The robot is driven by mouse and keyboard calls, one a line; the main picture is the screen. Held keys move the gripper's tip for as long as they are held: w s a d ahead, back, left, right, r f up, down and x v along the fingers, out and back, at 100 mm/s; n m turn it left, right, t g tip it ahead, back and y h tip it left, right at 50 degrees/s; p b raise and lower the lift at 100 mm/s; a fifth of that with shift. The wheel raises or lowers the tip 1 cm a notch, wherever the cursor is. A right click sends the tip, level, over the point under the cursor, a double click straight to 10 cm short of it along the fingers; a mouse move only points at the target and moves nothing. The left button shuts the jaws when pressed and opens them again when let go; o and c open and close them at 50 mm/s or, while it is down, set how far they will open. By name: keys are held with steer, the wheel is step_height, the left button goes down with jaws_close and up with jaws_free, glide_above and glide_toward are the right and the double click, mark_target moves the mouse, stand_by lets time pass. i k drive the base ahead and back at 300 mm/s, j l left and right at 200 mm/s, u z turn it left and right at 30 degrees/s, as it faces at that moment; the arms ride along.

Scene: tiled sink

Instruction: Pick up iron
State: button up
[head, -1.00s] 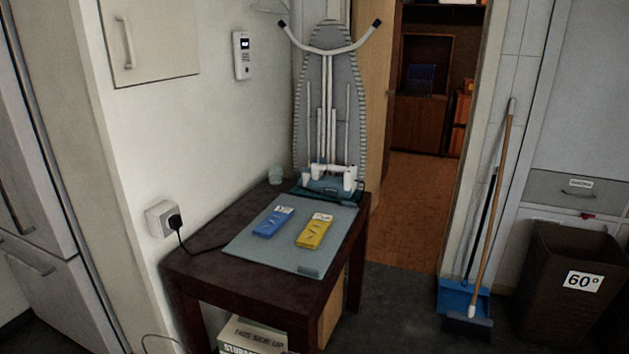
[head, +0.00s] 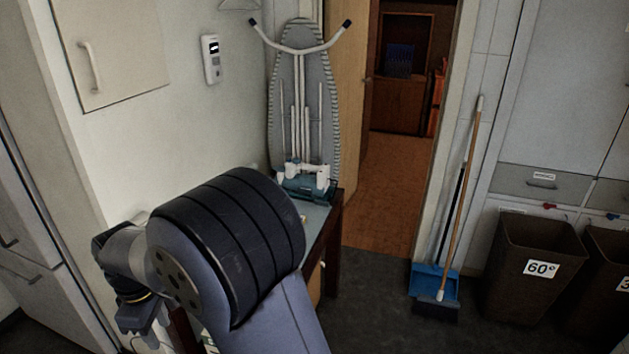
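I cannot clearly make out an iron. A teal and white item (head: 305,185) stands at the far end of the dark table (head: 333,235), against the foot of an upright ironing board (head: 303,110). I cannot tell whether it is an iron or part of the board. My arm fills the lower left and hides most of the table and its grey mat (head: 316,222). The dark far end of my arm, apparently my gripper (head: 142,318), shows at the lower left. Its fingertips cannot be made out.
A wall device (head: 211,59) hangs above the table. A broom (head: 462,190) and blue dustpan (head: 428,283) lean right of the open doorway. A brown bin (head: 530,270) marked 60° stands further right. The dark floor before the doorway is clear.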

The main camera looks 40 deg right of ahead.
mark_target(312, 186)
steer(key=l, duration=0.45)
steer(key=i+l+z, duration=0.15)
steer(key=l, duration=0.3)
steer(key=i+l, duration=0.1)
steer(key=l, duration=0.3)
steer(key=i+l+z, duration=0.1)
steer(key=l, duration=0.35)
steer(key=i+l, duration=0.1)
steer(key=l, duration=0.35)
steer(key=i+l+z, duration=0.15)
steer(key=i+z, duration=0.2)
steer(key=i, duration=1.2)
